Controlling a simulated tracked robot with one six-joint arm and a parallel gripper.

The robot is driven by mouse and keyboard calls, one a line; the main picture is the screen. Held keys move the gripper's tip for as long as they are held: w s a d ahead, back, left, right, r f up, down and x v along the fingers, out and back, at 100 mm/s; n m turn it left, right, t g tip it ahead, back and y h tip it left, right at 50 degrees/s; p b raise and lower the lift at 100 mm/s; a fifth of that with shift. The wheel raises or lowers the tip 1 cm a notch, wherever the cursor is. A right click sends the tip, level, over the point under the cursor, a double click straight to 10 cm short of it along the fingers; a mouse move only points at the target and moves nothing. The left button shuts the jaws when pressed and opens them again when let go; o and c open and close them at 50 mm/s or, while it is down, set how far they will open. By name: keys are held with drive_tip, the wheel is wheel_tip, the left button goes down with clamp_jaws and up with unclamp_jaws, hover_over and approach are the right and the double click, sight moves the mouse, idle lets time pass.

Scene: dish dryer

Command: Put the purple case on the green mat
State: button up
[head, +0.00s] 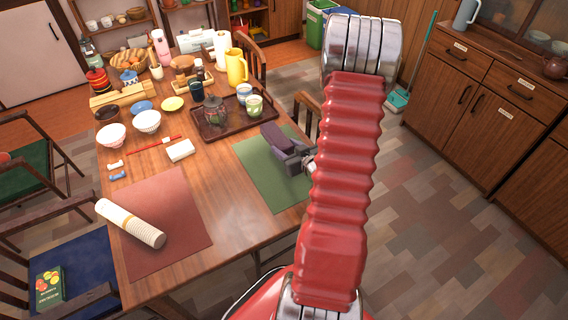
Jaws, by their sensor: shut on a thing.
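The purple case (276,137) is a small dark purple oblong over the far part of the green mat (262,180). My gripper (288,152) is at the case's near end and shut on it. I cannot tell whether the case touches the mat or is held a little above it. The green mat lies flat at the right side of the wooden table. My red arm stands in front and to the right of the mat, and the gripper covers part of the mat's right side.
A brown tray (208,134) with cups and a jar stands just behind the mat. A red mat (160,250) with a ribbed cream cylinder (131,223) lies at the front left. A white block (181,150) and red chopsticks (153,145) lie left of the green mat. A chair (306,117) stands at the right edge.

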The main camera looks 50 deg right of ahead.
drive_tip(key=shift+f, duration=1.75)
drive_tip(key=shift+f, duration=0.1)
drive_tip(key=shift+f, duration=1.95)
drive_tip(key=o, duration=1.1)
drive_tip(key=v, duration=1.2)
